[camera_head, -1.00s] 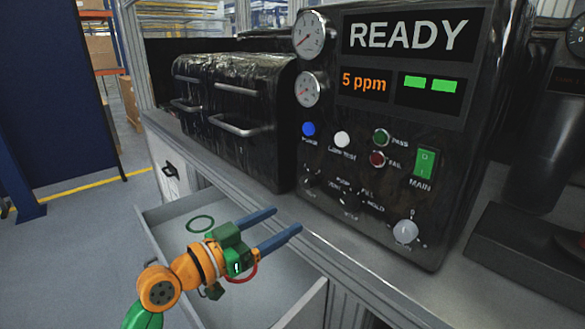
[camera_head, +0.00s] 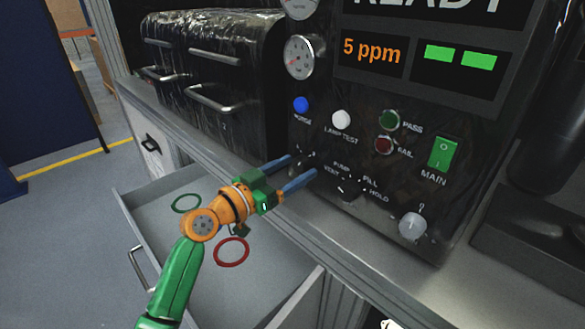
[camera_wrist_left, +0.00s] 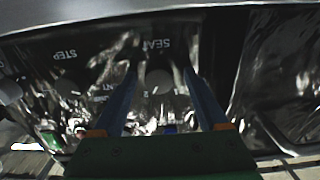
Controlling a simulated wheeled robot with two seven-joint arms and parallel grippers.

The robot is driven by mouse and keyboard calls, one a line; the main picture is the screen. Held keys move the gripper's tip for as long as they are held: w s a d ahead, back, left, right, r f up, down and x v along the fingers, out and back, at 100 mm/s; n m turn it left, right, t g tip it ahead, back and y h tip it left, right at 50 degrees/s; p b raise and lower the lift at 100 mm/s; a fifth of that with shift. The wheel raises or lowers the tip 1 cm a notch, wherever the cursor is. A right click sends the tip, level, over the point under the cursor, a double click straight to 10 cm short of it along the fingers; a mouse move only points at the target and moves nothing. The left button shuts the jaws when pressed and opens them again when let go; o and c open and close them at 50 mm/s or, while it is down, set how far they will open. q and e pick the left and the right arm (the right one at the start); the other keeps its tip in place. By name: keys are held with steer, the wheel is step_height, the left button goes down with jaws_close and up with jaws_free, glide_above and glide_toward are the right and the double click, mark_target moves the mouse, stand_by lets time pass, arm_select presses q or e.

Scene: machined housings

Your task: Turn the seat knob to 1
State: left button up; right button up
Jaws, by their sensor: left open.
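The seat knob (camera_head: 304,158) is a small dark knob at the lower left of the black panel, partly hidden by my fingers. In the left wrist view a round grey knob (camera_wrist_left: 160,83) sits between the fingers, near an upside-down SEAT label (camera_wrist_left: 157,44). My left gripper (camera_head: 302,166) is open, its blue fingers pointing at the panel with one tip on each side of the knob. It also shows in the left wrist view (camera_wrist_left: 162,70). I cannot tell whether the fingers touch the knob, nor which number it points to. My right gripper is not in view.
A dark selector knob (camera_head: 348,188) and a pale knob (camera_head: 412,226) are to the right on the panel. A green MAIN switch (camera_head: 442,153) is above. An open drawer (camera_head: 180,262) with a green ring (camera_head: 187,203) and a red ring (camera_head: 231,251) lies below my left arm.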

arm_select(q)
steer(key=shift+s, duration=0.15)
jaws_close()
steer(key=shift+n, duration=0.4)
steer(key=n+p, duration=0.1)
steer(key=n, duration=0.3)
steer(key=shift+r+n, duration=0.1)
steer(key=shift+n, duration=0.3)
steer(key=n+p, duration=0.1)
steer(key=n, duration=0.2)
steer(key=shift+n+p, duration=0.75)
steer(key=shift+n, duration=0.85)
jaws_free()
steer(key=shift+d, duration=0.1)
